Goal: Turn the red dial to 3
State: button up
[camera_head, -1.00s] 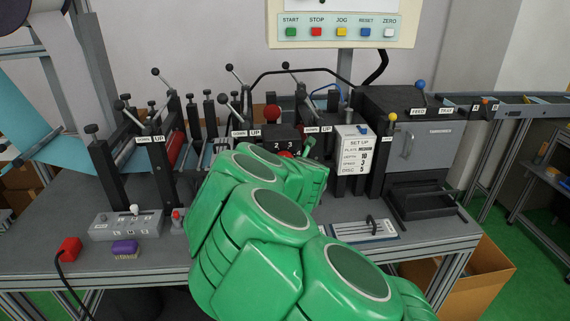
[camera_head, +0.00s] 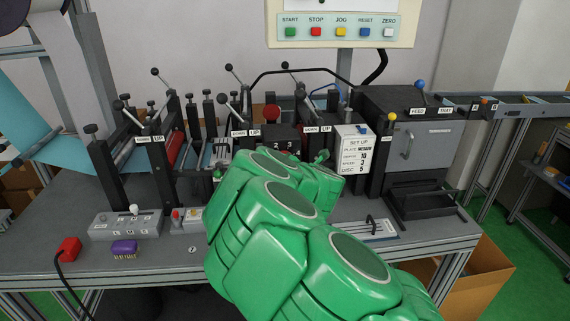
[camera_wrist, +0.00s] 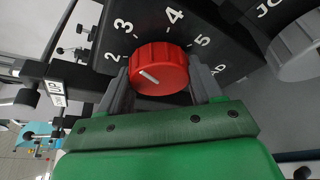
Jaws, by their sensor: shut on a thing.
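The red dial (camera_wrist: 158,70) sits on a black panel (camera_wrist: 133,40) marked 2, 3, 4 and 5 in the wrist view. Its white pointer line slants up and left, towards the side of the 2. My gripper (camera_wrist: 163,88) is shut on the dial, with one grey finger on its left and one on its right. In the head view the numbered panel (camera_head: 283,145) shows above my green arm, which hides the dial and my fingertips. A white set-up card (camera_head: 354,155) there reads medium plate, depth 10, speed 3, disc 5.
A grey knob (camera_wrist: 294,50) stands right of the dial in the wrist view. Upright posts with levers (camera_head: 110,170) crowd the left of the bench. A grey box machine (camera_head: 425,145) stands at the right.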

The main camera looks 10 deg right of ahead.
jog(key=shift+d, duration=0.1)
jog(key=o, duration=1)
jog(key=shift+o, duration=0.2)
jog(key=shift+s, duration=0.15)
jog(key=v, duration=0.7)
jog(key=shift+s, duration=0.25)
jog(key=shift+r, duration=0.1)
